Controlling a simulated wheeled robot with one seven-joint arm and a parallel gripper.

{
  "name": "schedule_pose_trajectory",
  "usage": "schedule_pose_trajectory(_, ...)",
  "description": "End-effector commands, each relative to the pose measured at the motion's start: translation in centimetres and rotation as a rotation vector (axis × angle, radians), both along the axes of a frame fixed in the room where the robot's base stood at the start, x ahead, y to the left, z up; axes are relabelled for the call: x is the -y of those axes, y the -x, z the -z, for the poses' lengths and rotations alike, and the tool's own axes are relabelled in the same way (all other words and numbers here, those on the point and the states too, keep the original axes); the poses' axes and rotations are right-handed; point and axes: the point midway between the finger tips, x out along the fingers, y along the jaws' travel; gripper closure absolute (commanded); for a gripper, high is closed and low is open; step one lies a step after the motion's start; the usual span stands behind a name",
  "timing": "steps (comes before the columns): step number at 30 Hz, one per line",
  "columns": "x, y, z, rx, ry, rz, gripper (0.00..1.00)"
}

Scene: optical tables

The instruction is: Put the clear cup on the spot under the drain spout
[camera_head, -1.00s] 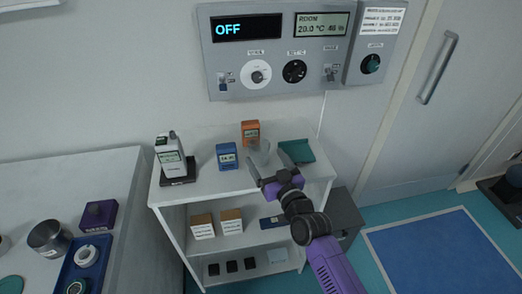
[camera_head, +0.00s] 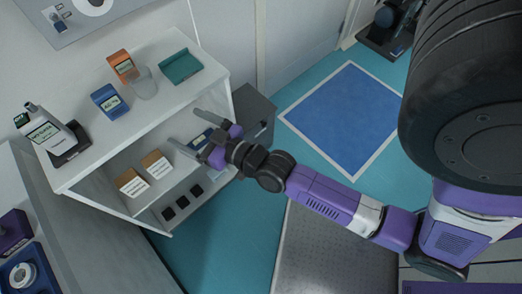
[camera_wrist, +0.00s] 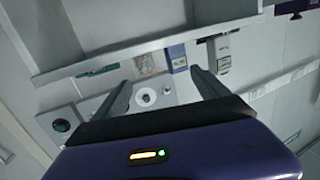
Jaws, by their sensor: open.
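The clear cup (camera_head: 145,84) stands upright on the top of the white shelf unit (camera_head: 117,141). It is just in front of the orange device (camera_head: 121,65) and right of the blue device (camera_head: 110,101). My gripper (camera_head: 186,129) is open and empty, in front of the shelf unit and apart from the cup. In the wrist view its two fingers (camera_wrist: 160,80) are spread with nothing between them. I cannot make out the cup clearly in the wrist view. The drain spout and the spot under it are not visible in these frames.
A teal tray (camera_head: 180,66) lies right of the cup, and a handheld meter (camera_head: 50,134) stands at the left. Small boxes (camera_head: 131,182) sit on the lower shelf. A grey cabinet (camera_head: 255,115) adjoins the shelf unit. A blue floor mat (camera_head: 345,118) lies at the right.

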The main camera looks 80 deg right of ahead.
Motion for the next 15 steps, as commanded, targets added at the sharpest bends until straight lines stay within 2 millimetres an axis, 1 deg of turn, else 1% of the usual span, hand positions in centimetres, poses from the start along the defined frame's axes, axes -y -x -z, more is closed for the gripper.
schedule_pose_trajectory(1, -1.8, 2.4, 0.4, -0.026, 0.0, -0.026, 0.16)
schedule_pose_trajectory(6, -6.3, 9.1, -0.2, -0.083, 0.001, -0.103, 0.16)
schedule_pose_trajectory(8, -7.7, 11.3, -0.8, -0.101, 0.001, -0.132, 0.16)
schedule_pose_trajectory(9, -8.5, 12.8, -1.2, -0.115, -0.001, -0.152, 0.16)
schedule_pose_trajectory(12, -10.3, 16.1, -2.7, -0.145, -0.004, -0.198, 0.16)
schedule_pose_trajectory(15, -11.7, 18.7, -4.2, -0.168, -0.005, -0.238, 0.16)
